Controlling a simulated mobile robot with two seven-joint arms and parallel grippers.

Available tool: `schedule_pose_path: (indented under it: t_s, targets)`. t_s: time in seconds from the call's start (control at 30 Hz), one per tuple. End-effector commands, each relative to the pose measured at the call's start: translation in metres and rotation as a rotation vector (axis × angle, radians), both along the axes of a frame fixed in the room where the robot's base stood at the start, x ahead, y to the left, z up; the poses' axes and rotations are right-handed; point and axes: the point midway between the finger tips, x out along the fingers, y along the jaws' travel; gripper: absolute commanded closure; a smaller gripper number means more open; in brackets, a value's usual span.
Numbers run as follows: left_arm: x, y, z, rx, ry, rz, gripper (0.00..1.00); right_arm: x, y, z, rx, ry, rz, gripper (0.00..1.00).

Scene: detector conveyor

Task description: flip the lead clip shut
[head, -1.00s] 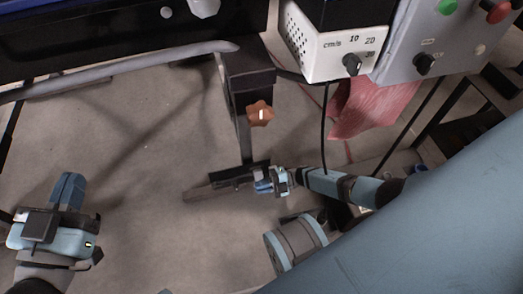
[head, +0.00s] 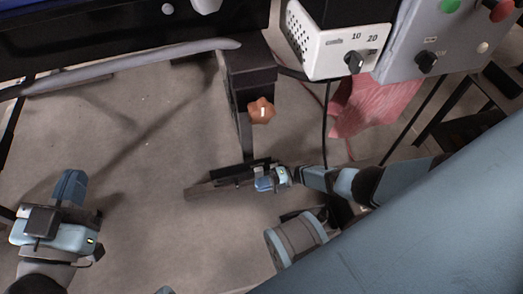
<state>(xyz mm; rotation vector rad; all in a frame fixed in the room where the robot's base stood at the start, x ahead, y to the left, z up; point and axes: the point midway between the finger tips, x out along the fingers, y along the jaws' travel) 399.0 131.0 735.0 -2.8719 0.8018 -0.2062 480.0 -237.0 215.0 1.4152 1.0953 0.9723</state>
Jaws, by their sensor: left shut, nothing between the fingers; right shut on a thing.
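My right gripper (head: 265,183) is small and far down in the head view, at the foot of the dark metal stand leg. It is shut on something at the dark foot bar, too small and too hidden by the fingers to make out. I cannot clearly pick out the lead clip or tell whether it is open or shut. My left gripper (head: 70,186) is at the lower left, over bare floor. Its blue fingers are shut together and empty, and nothing is near them.
The dark stand leg (head: 240,130) carries an orange knob (head: 261,110). A white speed-dial box (head: 320,48) and a grey button panel (head: 405,60) are at the upper right. A black cable (head: 325,125) hangs below the box. A pink cloth (head: 360,105) lies behind. The floor at left is clear.

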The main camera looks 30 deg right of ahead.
Motion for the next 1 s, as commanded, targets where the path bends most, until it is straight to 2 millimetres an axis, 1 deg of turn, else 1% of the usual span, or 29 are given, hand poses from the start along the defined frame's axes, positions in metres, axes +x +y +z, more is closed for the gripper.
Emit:
schedule_pose_path:
  t_s: [0.2, 0.23, 0.27, 0.3, 0.33, 0.57, 0.67, 0.77, 1.0]
  targets:
    - [0.000, 0.000, 0.001, 0.000, -0.001, 0.000, 1.00, 0.000, -0.002, 0.000, -0.002, 0.002, -0.003, 1.00]
    - [0.000, 0.000, 0.001, -0.001, -0.002, 0.000, 1.00, 0.000, -0.002, 0.000, -0.002, 0.002, -0.003, 0.85]
    - [0.000, 0.000, 0.001, -0.001, -0.002, 0.000, 1.00, 0.000, -0.002, 0.000, -0.002, 0.002, -0.003, 0.78]
    - [0.000, 0.000, 0.001, -0.003, -0.002, 0.000, 1.00, 0.000, -0.002, 0.000, -0.002, 0.002, -0.003, 0.69]
    - [0.000, 0.000, 0.001, -0.003, -0.002, 0.000, 1.00, 0.000, -0.002, 0.000, -0.002, 0.002, -0.003, 0.66]
    - [0.000, -0.001, 0.003, -0.013, -0.002, 0.003, 1.00, 0.000, -0.001, 0.000, -0.001, 0.001, -0.001, 0.66]
    - [0.000, -0.002, 0.004, -0.017, -0.002, 0.003, 1.00, -0.001, -0.006, 0.000, -0.002, 0.002, -0.002, 0.66]
    - [0.000, -0.002, 0.004, -0.018, -0.002, 0.004, 1.00, -0.004, -0.020, 0.000, -0.003, 0.002, -0.002, 0.66]
    - [0.000, -0.001, 0.003, -0.013, -0.002, 0.003, 1.00, -0.014, -0.058, 0.000, -0.003, 0.002, -0.003, 0.66]
